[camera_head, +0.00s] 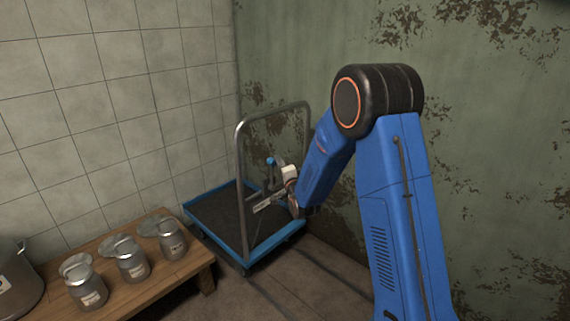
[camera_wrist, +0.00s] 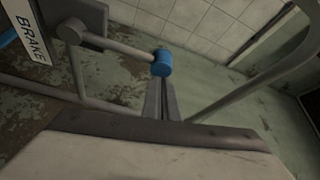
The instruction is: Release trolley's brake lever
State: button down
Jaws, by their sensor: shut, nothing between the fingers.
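The trolley (camera_head: 246,250) is a blue-framed platform with a dark deck and a grey tubular handle (camera_head: 241,160), standing in the corner. Its brake lever (camera_wrist: 118,47) is a grey rod with a blue knob (camera_wrist: 162,62), beside a plate marked BRAKE (camera_wrist: 30,38) in the wrist view. The blue knob also shows in the head view (camera_head: 270,161), above my gripper (camera_head: 258,208). My gripper is shut and empty. In the wrist view its fingers (camera_wrist: 160,98) point towards the knob and appear just below it; whether they touch it I cannot tell.
A wooden bench (camera_head: 150,285) with several metal milk cans (camera_head: 132,264) stands at the left front. A larger metal pot (camera_head: 15,285) is at the far left. A tiled wall and a peeling green wall close in the trolley's corner.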

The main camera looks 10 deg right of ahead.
aim_at(271, 167)
jog(key=s+a+n, duration=0.1)
jog(key=s+a+n+t+y, duration=0.1)
jog(key=n, duration=0.1)
jog(key=s+a+n, duration=0.1)
jog(key=a, duration=0.1)
jog(key=shift+f+n+y, duration=0.2)
jog(key=shift+n+y, duration=0.2)
jog(key=shift+s+a+f+n+t+y, duration=0.25)
jog(key=shift+s+a+n, duration=0.15)
jog(key=shift+a, duration=0.15)
jog(key=shift+s+a+f+n+t+y, duration=0.2)
jog(key=shift+s+a+n, duration=0.2)
jog(key=shift+a, duration=0.15)
jog(key=shift+f, duration=0.1)
jog(key=d+r, duration=0.2)
jog(key=r, duration=0.1)
jog(key=shift+w+d, duration=0.3)
jog(key=shift+d, duration=0.1)
jog(key=v, duration=0.9)
jog(key=shift+d, duration=0.2)
jog(key=shift+s+f, duration=0.1)
jog(key=shift+s, duration=0.05)
